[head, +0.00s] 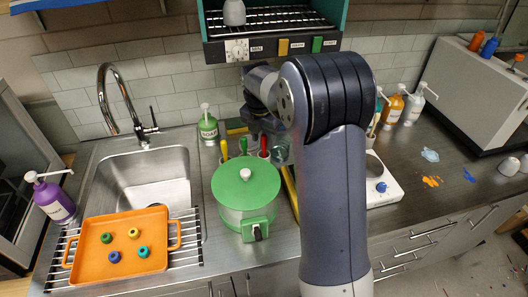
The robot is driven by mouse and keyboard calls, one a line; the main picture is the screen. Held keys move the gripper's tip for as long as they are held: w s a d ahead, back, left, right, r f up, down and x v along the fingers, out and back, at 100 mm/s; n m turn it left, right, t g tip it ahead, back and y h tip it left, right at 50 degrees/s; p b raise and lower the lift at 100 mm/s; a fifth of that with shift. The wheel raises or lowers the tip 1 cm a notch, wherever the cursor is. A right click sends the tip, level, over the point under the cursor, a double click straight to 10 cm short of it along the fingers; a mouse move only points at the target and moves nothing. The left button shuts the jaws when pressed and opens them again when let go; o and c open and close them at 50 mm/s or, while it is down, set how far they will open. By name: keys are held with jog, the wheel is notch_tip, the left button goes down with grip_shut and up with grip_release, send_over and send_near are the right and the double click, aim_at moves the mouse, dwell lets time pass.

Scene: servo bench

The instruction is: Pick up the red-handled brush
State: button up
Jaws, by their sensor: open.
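The red-handled brush (264,144) stands upright behind the green pot, with only its red handle showing; its lower end is hidden. My gripper (265,134) is open and is right at the red handle, pointing down. My own arm covers part of it, so I cannot tell whether the fingers touch the handle.
The green lidded pot (245,190) stands just in front of the handles. A green soap bottle (208,126) is to the left. An oven (272,47) hangs above, and a white scale (381,187) is to the right. The sink (150,178) and orange tray (90,262) are left.

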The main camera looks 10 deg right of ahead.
aim_at(265, 147)
jog(key=shift+w+d+f, duration=0.1)
jog(key=shift+d+f, duration=0.05)
jog(key=shift+f, duration=0.6)
jog(key=shift+w+d+f, duration=0.1)
jog(key=shift+f, duration=0.65)
jog(key=shift+c, duration=0.2)
grip_shut()
